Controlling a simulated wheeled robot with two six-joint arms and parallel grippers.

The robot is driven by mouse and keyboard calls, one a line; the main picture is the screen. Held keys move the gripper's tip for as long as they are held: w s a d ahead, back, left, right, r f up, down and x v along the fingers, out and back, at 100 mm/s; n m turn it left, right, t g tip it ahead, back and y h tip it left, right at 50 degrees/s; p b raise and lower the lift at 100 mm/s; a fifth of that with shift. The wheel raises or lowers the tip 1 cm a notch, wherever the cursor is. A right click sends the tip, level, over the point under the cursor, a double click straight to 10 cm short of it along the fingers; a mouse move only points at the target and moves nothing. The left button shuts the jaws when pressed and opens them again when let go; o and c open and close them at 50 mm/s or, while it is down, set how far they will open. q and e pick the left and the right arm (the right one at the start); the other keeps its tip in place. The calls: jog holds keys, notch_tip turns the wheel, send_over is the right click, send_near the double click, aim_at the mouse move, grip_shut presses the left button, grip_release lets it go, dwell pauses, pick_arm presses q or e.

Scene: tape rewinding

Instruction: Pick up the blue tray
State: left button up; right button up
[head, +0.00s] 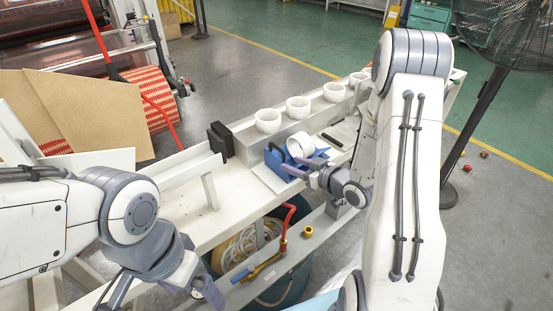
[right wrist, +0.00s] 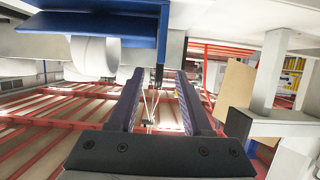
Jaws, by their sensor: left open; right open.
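The blue tray (head: 280,165) is on the white bench, with a white roll (head: 300,145) in or against it. In the right wrist view the blue tray (right wrist: 110,28) and the white roll (right wrist: 95,56) fill the upper left. My right gripper (head: 315,178) is open beside the tray's near right side. In the right wrist view a blue upright edge of the tray is close to the tips of the right gripper (right wrist: 160,75); I cannot tell whether it is between them. My left gripper (head: 208,292) is open and empty, low at the front left, away from the tray.
Several white rolls (head: 268,120) stand on a raised ledge behind the tray. A black block (head: 221,142) is to its left, and a dark tool (head: 332,139) lies to its right. A bin with a coiled hose (head: 245,248) stands beneath. A fan (head: 505,30) is at the right.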

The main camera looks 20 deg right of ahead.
aim_at(282, 159)
jog(key=p+x, duration=0.1)
jog(key=x, duration=0.8)
grip_shut()
jog(key=shift+r, duration=0.1)
dwell(1.2)
